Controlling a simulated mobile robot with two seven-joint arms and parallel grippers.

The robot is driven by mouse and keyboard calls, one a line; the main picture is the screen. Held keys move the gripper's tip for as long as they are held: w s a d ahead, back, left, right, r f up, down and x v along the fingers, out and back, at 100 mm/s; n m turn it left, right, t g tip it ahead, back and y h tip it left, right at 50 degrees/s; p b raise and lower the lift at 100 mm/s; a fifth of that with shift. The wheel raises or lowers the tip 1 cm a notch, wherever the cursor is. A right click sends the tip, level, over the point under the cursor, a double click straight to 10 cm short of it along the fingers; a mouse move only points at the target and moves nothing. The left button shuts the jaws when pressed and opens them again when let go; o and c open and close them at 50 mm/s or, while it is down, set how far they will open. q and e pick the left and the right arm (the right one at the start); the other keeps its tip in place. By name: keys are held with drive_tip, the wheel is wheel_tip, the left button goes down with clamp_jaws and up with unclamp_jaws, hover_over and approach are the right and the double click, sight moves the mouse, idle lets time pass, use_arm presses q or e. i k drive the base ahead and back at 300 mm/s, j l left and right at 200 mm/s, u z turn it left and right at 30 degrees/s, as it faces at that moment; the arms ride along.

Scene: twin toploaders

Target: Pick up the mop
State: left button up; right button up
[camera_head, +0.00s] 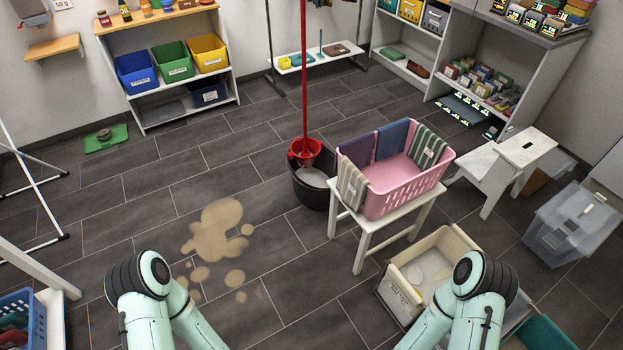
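The mop (305,80) stands upright with a long red handle that runs out of the top of the picture. Its lower end is in a black bucket (313,193) with a red wringer (308,152) at the rim. The mop head inside the bucket is mostly hidden. My two arms come in at the bottom left and bottom right, well short of the mop. Neither gripper shows in the picture.
A white stool (365,228) with a pink basket (405,190) of cloths stands right of the bucket. A beige crate (400,287) sits below it. A tan spill (215,232) lies on the dark tiles. Shelves line the back.

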sight(305, 153)
drive_tip(key=z, duration=0.6)
drive_tip(key=i+j+z, duration=0.4)
drive_tip(key=j+z, duration=0.2)
drive_tip(key=i+j+z, duration=0.4)
drive_tip(key=j, duration=0.35)
drive_tip(key=j+z, duration=0.15)
drive_tip(key=j, duration=0.4)
drive_tip(key=i+j, duration=0.1)
drive_tip(key=j, duration=0.25)
drive_tip(key=i+j, duration=0.1)
drive_tip(key=j, duration=0.25)
drive_tip(key=i+j+z, duration=0.1)
drive_tip(key=j, duration=0.25)
